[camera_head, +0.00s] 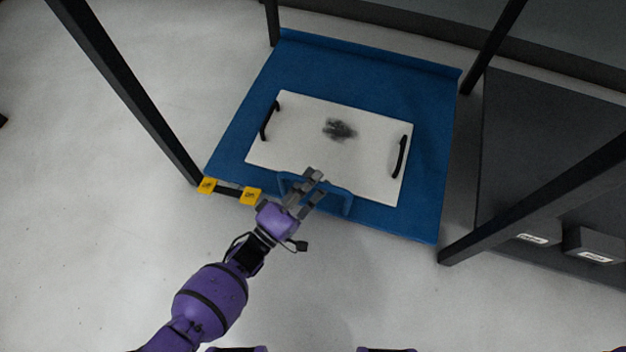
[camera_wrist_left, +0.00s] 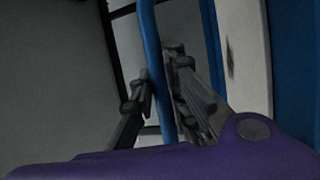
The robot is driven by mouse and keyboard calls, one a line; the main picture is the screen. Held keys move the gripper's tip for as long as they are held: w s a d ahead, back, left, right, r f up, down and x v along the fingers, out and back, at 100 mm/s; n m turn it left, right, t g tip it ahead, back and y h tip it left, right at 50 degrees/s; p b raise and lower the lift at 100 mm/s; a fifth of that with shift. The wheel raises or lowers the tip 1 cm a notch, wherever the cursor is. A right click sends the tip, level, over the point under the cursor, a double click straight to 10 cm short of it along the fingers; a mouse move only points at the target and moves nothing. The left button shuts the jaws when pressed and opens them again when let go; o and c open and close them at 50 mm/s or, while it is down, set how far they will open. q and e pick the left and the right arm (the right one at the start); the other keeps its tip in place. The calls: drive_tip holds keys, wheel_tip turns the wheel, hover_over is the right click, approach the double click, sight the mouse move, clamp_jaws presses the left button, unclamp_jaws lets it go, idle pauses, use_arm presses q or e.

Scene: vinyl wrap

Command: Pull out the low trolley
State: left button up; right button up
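The low trolley (camera_head: 235,150) is a flat blue platform on the floor between dark posts. A blue loop handle (camera_head: 347,203) rises at its near edge, and its bar (camera_wrist_left: 152,45) also shows in the left wrist view. My left gripper (camera_head: 314,185) is at this handle. In the left wrist view the bar passes between its two spread fingers (camera_wrist_left: 160,85). The fingers look open around it; whether either touches it is unclear. The gripper hides part of the handle. My right gripper is not in view.
A white board (camera_head: 290,125) with two black handles and a dark smudge lies on the trolley. Dark posts (camera_head: 135,95) stand around it. A short bar with yellow tags (camera_head: 251,196) is at the near left. A dark cabinet (camera_head: 545,130) stands right. The near floor is clear.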

use_arm(q)
clamp_jaws()
